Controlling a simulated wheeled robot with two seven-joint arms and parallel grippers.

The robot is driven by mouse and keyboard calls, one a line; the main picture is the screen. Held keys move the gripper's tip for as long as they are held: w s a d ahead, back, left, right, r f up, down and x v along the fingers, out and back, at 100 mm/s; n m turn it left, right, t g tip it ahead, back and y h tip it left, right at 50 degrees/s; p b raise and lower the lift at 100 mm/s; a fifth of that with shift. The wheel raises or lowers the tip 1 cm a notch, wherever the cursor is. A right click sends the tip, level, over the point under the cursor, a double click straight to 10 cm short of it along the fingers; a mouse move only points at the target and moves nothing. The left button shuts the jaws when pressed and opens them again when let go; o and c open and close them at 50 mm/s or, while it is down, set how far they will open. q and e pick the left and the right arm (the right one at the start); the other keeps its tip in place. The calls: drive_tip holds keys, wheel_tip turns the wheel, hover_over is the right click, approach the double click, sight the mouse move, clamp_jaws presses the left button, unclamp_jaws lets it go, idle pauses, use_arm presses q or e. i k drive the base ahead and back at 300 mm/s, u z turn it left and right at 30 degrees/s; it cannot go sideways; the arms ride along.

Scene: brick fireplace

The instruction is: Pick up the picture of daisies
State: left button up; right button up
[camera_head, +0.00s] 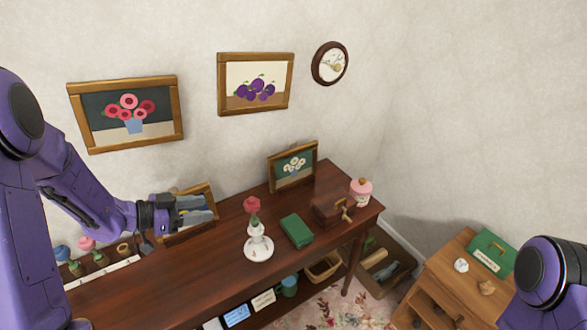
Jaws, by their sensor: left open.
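The picture of daisies (293,167) is a small wooden-framed picture with white flowers on green. It stands upright, leaning by the wall at the back of the dark wooden table (190,290). My left gripper (208,209) is open and empty, well to the left of the daisies picture. It is in front of another framed picture (209,190) at the table's back, and hides much of it. I cannot tell whether it touches that frame. My right gripper is out of view; only part of my right arm shows at the lower right.
A white vase (258,244) with a red flower, a green book (296,231), a brown wooden box (331,209) and a pink-lidded jar (361,192) stand on the table.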

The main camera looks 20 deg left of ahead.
sight(285, 168)
drive_tip(key=i, duration=1)
